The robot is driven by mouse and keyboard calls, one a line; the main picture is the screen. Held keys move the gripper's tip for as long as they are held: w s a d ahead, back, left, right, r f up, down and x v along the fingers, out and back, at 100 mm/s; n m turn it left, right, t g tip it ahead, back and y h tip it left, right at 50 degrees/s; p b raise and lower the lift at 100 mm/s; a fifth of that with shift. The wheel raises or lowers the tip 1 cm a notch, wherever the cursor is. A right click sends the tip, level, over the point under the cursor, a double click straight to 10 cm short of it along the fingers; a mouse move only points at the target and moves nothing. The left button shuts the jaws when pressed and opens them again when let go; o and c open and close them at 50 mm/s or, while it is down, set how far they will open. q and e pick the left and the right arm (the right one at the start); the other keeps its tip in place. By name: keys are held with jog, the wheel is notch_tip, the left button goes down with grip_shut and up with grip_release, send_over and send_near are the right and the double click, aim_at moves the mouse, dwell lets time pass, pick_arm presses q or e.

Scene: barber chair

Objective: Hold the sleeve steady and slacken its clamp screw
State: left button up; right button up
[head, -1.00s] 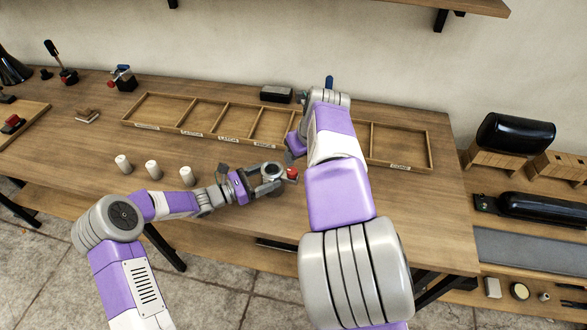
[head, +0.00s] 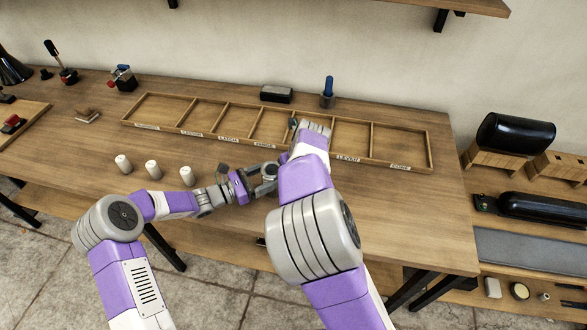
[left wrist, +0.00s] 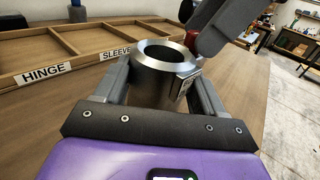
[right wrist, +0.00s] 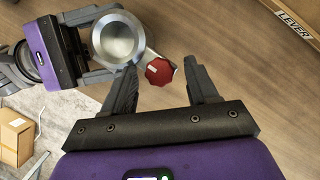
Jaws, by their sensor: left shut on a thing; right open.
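The sleeve (left wrist: 160,72) is a grey metal ring, upright, with a split lug on its side. My left gripper (head: 266,178) is shut on it, one finger on each side. The right wrist view shows the sleeve (right wrist: 117,42) from above. Its clamp screw has a red knob (right wrist: 159,71) at the sleeve's side; it also shows in the left wrist view (left wrist: 191,40), partly behind my right gripper. My right gripper (right wrist: 160,70) is open, its fingertips on either side of the knob; contact cannot be told. In the head view my right arm hides the knob and most of that gripper.
A shallow wooden tray (head: 160,96) with labelled compartments lies behind the grippers. A blue-handled tool (head: 328,88) stands behind the tray. The bench right of my arms is clear.

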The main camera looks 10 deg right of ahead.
jog(key=shift+c, duration=0.4)
jog(key=c, duration=1)
jog(key=shift+n, duration=0.3)
jog(key=n, duration=0.1)
jog(key=n+y, duration=0.1)
jog(key=n, duration=0.1)
jog(key=shift+w+d+n+g, duration=0.1)
jog(key=shift+d+n+g, duration=0.1)
jog(key=shift+n+g, duration=0.15)
jog(key=n+g, duration=0.1)
jog(key=n, duration=0.1)
jog(key=n+y, duration=0.1)
jog(key=n, duration=0.1)
jog(key=shift+w+d+g, duration=0.1)
jog(key=shift+w+g, duration=0.05)
jog(key=shift+g, duration=0.2)
jog(key=n, duration=0.2)
jog(key=n+g, duration=0.1)
jog(key=n, duration=0.2)
jog(key=shift+w+g+y, duration=0.15)
jog(key=shift+g+y, duration=0.15)
jog(key=n+g, duration=0.1)
jog(key=n, duration=0.3)
jog(key=shift+w+n+g, duration=0.15)
jog(key=shift+n+g, duration=0.1)
jog(key=shift+g, duration=0.15)
